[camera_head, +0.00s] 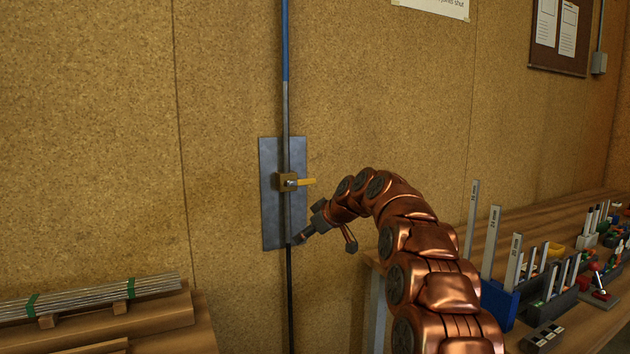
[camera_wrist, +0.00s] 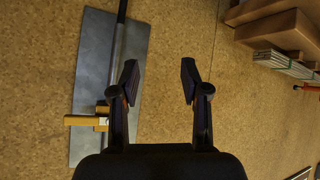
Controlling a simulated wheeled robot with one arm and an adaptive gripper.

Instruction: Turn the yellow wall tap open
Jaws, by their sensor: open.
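The yellow wall tap (camera_head: 304,182) sits on a grey metal plate (camera_head: 270,215) on the cork-coloured wall. Its lever lies level, pointing right, across the upright pipe (camera_head: 286,110). My gripper (camera_head: 300,239) is below the tap, near the plate's lower right edge. In the wrist view the tap lever (camera_wrist: 80,121) shows at the left, beside the left finger and outside the jaws. My gripper (camera_wrist: 158,82) is open there, with bare wall between its fingers. Part of the tap body is hidden behind the left finger.
A workbench (camera_head: 590,320) at the right carries upright metal strips, a blue holder (camera_head: 499,303) and several small tools. At the lower left, metal rods (camera_head: 90,296) lie on wooden boards or boxes (camera_head: 150,318). The wall around the plate is clear.

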